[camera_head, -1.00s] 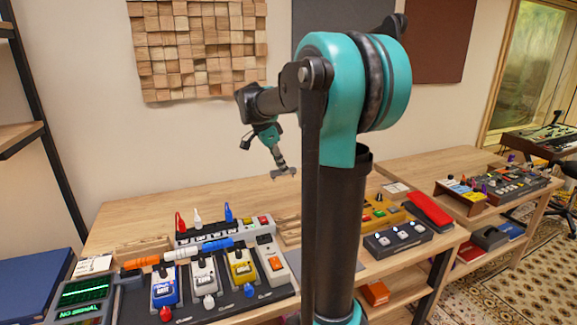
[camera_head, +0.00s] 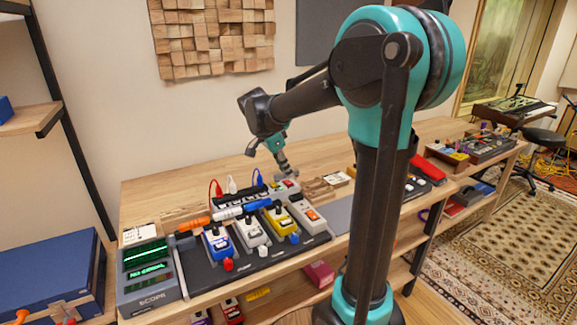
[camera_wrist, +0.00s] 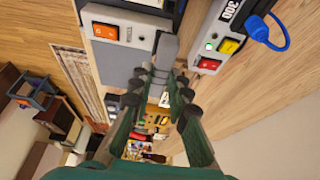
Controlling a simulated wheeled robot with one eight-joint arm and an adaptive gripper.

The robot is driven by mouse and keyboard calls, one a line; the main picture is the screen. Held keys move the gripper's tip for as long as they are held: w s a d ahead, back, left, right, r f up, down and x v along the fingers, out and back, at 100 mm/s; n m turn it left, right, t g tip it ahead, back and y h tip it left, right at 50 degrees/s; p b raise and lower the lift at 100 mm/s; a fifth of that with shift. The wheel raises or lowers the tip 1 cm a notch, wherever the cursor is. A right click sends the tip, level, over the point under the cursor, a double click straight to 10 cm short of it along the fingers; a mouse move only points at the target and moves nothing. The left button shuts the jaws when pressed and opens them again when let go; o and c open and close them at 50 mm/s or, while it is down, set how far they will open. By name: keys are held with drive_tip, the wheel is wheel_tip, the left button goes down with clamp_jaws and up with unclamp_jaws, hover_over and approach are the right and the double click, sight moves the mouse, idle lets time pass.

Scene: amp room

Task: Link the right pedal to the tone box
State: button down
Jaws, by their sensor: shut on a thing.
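My gripper (camera_head: 287,171) is low over the back of the pedal board. In the wrist view its fingers (camera_wrist: 168,82) are closed together around a dark grey plug-like piece (camera_wrist: 168,47), which lies against the grey box's edge. I cannot tell whether the piece is seated. The grey box with an orange switch, seemingly the tone box (camera_head: 308,214), is at the right end of the pedal row; it also shows in the wrist view (camera_wrist: 122,33). The yellow pedal (camera_head: 279,221) stands left of it. White (camera_head: 247,234) and blue (camera_head: 216,243) pedals follow further left.
Orange (camera_head: 195,223), white (camera_head: 226,214) and blue (camera_head: 257,205) link pieces lie along the pedals' back. Behind is a power strip (camera_head: 237,194) with red, white and blue plugs. A scope (camera_head: 148,278) stands at left. Bare tabletop lies behind the strip.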

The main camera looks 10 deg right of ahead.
drive_tip(key=shift+f, duration=3.1)
drive_tip(key=shift+f, duration=1.05)
drive_tip(key=c, duration=1.4)
unclamp_jaws()
drive_tip(key=shift+o, duration=0.3)
drive_tip(key=o, duration=0.4)
drive_tip(key=shift+c, duration=0.2)
drive_tip(key=shift+r, duration=0.2)
drive_tip(key=shift+r, duration=3.35)
